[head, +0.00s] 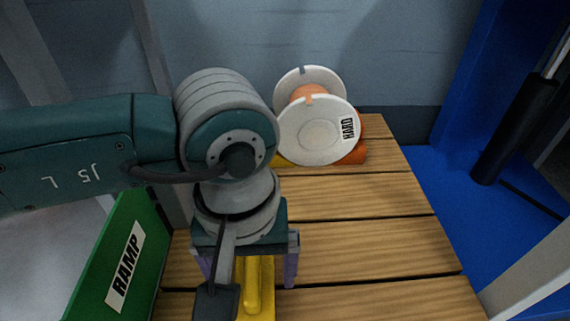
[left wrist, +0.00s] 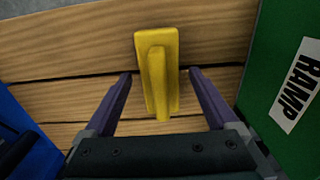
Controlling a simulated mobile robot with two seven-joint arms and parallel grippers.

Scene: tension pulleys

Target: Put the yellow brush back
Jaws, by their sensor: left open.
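The yellow brush (left wrist: 160,75) lies on the wooden slatted table (head: 400,235), its long handle raised along its back. In the head view the brush (head: 257,290) shows only in part, below my left gripper (head: 245,262), whose wrist and arm hide the rest. In the left wrist view my left gripper (left wrist: 160,95) is open, with one purple finger on each side of the brush. A gap shows between each finger and the brush. My right gripper is not in view.
A white spool marked HARD (head: 318,130) with an orange core stands at the table's far end. A green panel marked RAMP (head: 120,255) borders the table on the left. A blue structure (head: 440,185) lies to the right. The table's right half is clear.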

